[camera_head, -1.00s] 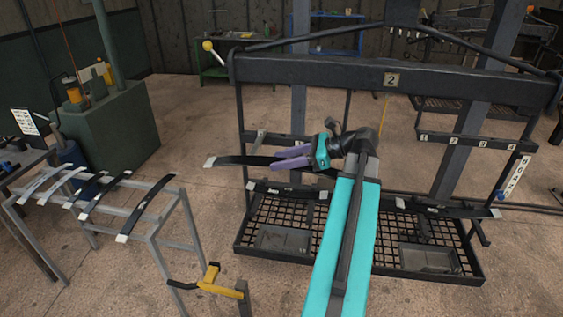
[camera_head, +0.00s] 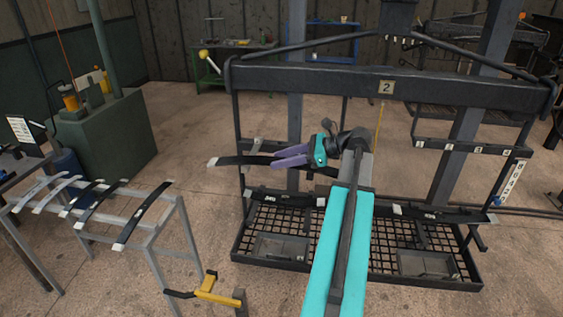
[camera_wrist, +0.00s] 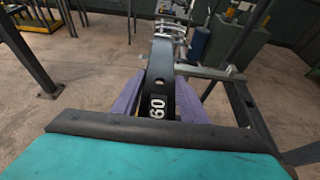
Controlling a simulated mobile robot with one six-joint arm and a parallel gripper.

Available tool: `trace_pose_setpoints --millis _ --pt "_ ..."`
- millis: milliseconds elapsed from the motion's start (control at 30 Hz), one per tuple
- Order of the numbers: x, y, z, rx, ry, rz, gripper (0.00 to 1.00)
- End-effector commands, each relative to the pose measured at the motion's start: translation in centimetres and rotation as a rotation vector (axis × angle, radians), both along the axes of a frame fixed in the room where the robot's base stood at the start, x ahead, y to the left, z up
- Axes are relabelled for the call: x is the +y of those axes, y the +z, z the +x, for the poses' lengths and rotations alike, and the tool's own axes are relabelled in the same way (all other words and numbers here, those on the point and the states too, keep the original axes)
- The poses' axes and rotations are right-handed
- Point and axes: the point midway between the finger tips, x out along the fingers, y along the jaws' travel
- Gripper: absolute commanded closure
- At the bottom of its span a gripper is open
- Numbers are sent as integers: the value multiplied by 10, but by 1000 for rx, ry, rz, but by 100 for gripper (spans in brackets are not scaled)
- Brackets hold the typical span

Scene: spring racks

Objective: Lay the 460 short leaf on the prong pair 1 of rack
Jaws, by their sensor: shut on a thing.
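My gripper (camera_head: 290,156), with purple fingers, is shut on a dark leaf (camera_head: 243,160) with a pale left tip. The leaf lies roughly level in front of the left part of the rack (camera_head: 300,78), the dark frame with a "2" plate. In the wrist view the leaf (camera_wrist: 162,65) runs away between my purple fingers (camera_wrist: 165,108), and its label shows "60"; any earlier digit is hidden. A grey prong-like bar (camera_wrist: 212,71) is close beside or under the leaf; contact cannot be told. Small number plates sit on the rack's right crossbar (camera_head: 465,149). My arm hides its middle.
A grey stand (camera_head: 186,225) at left carries several leaves, including a dark one (camera_head: 143,215). A yellow-handled item (camera_head: 215,290) stands low in front of it. Mesh trays (camera_head: 262,248) hang low on the rack. Open floor lies between stand and rack.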

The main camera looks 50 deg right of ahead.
Motion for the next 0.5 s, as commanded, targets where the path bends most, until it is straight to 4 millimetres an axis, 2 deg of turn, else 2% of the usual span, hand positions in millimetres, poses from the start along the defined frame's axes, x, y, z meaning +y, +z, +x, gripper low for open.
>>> trace_pose_setpoints --millis 500 --pt "-25 1 16 -7 0 0 90"
